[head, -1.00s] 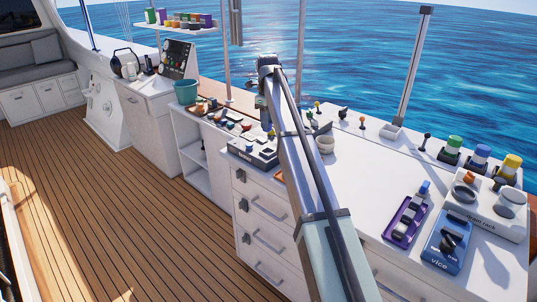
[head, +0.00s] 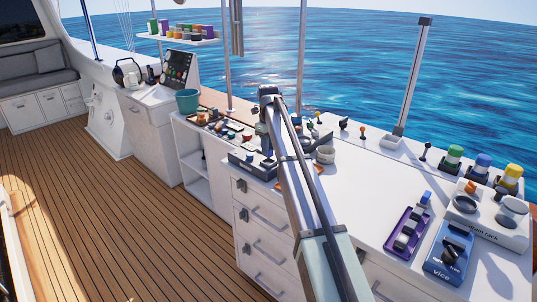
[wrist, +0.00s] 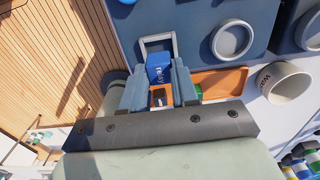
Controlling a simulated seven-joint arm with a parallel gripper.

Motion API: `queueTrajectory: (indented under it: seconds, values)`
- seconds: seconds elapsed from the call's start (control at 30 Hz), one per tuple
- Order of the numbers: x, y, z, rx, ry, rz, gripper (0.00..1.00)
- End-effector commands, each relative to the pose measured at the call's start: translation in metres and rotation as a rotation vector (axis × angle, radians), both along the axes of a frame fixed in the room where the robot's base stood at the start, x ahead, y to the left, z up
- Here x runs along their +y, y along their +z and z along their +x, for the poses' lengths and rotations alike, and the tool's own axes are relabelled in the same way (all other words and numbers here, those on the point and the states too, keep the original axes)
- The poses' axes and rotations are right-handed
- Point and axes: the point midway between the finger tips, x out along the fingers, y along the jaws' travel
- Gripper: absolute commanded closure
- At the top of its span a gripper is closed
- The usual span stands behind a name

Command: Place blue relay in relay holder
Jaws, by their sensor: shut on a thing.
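In the head view my arm hides most of the gripper and the relay.
The block also carries a round grey ring (wrist: 232,40). An orange tray (wrist: 232,78) lies beside the fingers, with a white cup (wrist: 284,82) to its right. In the head view, a purple rack (head: 406,232) and a blue vice (head: 449,250) stand on the white counter at right.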

Motion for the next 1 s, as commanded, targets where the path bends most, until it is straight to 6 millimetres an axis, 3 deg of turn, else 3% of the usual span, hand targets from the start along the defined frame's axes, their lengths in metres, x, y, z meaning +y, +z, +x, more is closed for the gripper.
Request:
queueTrajectory:
  seconds: [0.27, 0.67, 0.7, 1.0]
  values:
    - [0.000, -0.031, -0.001, 0.001, 0.000, -0.001, 1.00]
    - [0.000, -0.035, 0.000, 0.000, 0.000, 0.000, 1.00]
    - [0.000, -0.035, 0.000, 0.000, 0.000, 0.000, 0.70]
    - [0.000, -0.035, 0.000, 0.000, 0.000, 0.000, 0.46]
